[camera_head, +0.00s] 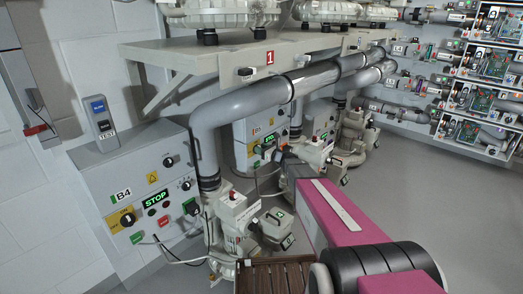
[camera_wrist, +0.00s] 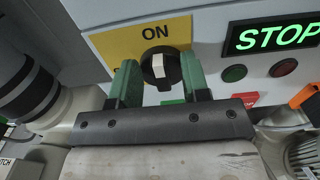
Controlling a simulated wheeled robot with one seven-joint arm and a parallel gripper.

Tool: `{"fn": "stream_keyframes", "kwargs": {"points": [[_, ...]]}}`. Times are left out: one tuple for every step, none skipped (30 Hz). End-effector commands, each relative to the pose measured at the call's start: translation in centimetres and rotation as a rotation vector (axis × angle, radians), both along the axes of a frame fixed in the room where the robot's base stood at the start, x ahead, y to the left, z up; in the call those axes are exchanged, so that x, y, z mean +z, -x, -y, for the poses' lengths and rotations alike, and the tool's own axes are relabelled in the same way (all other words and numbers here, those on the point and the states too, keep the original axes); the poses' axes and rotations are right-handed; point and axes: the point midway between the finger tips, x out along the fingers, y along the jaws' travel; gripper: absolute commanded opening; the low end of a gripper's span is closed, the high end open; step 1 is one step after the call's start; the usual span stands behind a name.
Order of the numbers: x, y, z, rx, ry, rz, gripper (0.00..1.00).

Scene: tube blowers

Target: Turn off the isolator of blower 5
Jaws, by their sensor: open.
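The isolator knob (camera_wrist: 160,68) is black with a white pointer standing about upright, toward the word ON on its yellow plate (camera_wrist: 112,43). My gripper (camera_wrist: 159,75) is open, with one green finger on each side of the knob in the wrist view. I cannot tell whether the fingers touch it. In the head view my arm reaches to the second control box (camera_head: 243,152), behind the one marked B4. Its own label is too small to read surely, and the knob there is hard to make out.
A lit green STOP display (camera_wrist: 272,36) sits right of the knob, above a green button (camera_wrist: 234,73) and a red button (camera_wrist: 284,67). The B4 box (camera_head: 150,180) stands nearer at left. Grey pipes (camera_head: 240,103) and a pump (camera_head: 235,222) crowd the space; floor at right is clear.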

Motion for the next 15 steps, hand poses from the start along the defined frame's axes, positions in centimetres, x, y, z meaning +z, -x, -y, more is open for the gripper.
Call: {"fn": "stream_keyframes", "kwargs": {"points": [[0.00,-0.05,-0.05,0.000,0.000,0.000,0.43],[0.00,-0.05,-0.05,0.000,0.000,0.000,0.43],[0.00,-0.04,-0.05,0.000,0.000,0.000,0.43],[0.00,-0.03,-0.04,0.000,0.000,0.000,0.43],[0.00,-0.03,-0.04,0.000,0.000,0.000,0.43],[0.00,-0.03,-0.04,0.000,0.000,0.000,0.43],[0.00,-0.01,-0.04,0.000,0.000,0.000,0.43],[-0.01,-0.01,-0.04,0.000,0.000,0.000,0.33],[-0.01,-0.01,-0.04,0.000,0.000,0.000,0.20],[-0.01,-0.01,-0.04,0.000,0.000,0.000,0.10],[-0.01,-0.01,-0.04,0.000,0.000,0.000,0.00],[-0.01,-0.01,-0.04,0.000,0.000,0.000,0.00],[-0.01,-0.01,-0.04,0.000,0.000,0.000,0.00],[-0.01,-0.01,-0.04,0.000,0.000,0.000,0.00],[-0.02,-0.01,-0.04,0.000,0.001,-0.001,0.00]]}}
